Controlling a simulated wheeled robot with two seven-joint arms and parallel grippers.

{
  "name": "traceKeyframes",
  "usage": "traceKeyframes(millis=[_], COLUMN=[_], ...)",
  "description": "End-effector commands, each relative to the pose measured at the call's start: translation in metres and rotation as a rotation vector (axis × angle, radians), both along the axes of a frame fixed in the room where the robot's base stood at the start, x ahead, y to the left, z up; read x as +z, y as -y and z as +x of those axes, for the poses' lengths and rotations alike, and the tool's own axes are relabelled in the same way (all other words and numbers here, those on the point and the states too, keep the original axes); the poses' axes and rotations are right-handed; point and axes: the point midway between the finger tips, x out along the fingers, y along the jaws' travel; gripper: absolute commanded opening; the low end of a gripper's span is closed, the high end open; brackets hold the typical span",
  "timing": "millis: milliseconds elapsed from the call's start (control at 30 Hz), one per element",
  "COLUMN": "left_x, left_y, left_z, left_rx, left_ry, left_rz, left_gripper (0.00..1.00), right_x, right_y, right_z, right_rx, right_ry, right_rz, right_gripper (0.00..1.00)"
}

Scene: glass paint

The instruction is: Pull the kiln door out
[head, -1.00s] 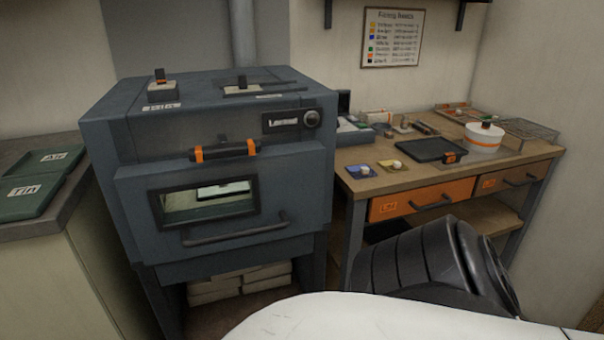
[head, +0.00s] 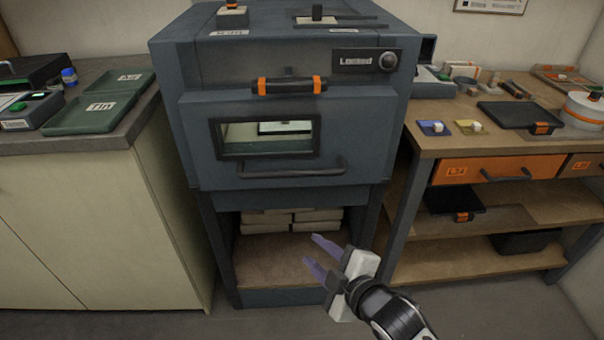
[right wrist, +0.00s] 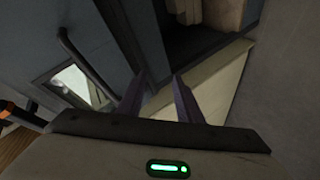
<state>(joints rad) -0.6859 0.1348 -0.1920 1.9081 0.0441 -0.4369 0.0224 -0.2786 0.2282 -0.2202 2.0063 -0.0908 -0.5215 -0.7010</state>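The grey kiln door (head: 190,135) is closed on the front of the kiln. It has a window with a pale thing behind it. A dark bar handle (head: 292,171) runs below the window. An orange-and-black latch handle (head: 289,85) sits above the door, and a panel beside a round knob reads "Locked" (head: 356,62). My right gripper (head: 314,251) is open and empty, below the door in front of the kiln's lower shelf. In the right wrist view its fingers (right wrist: 158,98) are apart, and the bar handle (right wrist: 82,65) shows to their left. My left gripper is not in view.
The kiln's open lower bay holds stacked pale bricks (head: 290,222). A counter (head: 110,130) with green trays stands at the left. A wooden workbench (head: 425,140) with orange drawers stands at the right. The floor before the kiln is clear.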

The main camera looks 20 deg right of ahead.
Motion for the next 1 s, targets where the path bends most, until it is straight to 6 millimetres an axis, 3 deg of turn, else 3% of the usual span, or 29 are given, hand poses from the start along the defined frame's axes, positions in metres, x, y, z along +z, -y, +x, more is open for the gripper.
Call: traceKeyframes(millis=[33, 100, 200, 267, 467, 800, 1000], left_x=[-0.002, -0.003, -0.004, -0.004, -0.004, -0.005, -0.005], left_y=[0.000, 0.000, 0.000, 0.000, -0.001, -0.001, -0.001], left_z=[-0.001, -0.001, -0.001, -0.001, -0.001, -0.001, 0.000], left_rx=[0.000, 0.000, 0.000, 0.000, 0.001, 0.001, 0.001], left_ry=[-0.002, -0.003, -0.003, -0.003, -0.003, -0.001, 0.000], left_rz=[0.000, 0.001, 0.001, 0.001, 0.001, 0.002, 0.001], left_gripper=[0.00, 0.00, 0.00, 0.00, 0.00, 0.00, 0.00], right_x=[0.032, 0.066, 0.097, 0.107, 0.108, 0.096, 0.092], right_y=[0.003, 0.008, 0.011, 0.012, 0.009, 0.002, 0.000], right_z=[0.023, 0.042, 0.058, 0.063, 0.087, 0.146, 0.161], right_rx=[0.037, 0.072, 0.098, 0.105, 0.110, 0.109, 0.110], right_ry=[0.087, 0.172, 0.249, 0.272, 0.283, 0.281, 0.280], right_rz=[-0.119, -0.266, -0.407, -0.452, -0.478, -0.475, -0.474], right_gripper=[0.33, 0.33, 0.33, 0.33, 0.33, 0.33, 0.33])
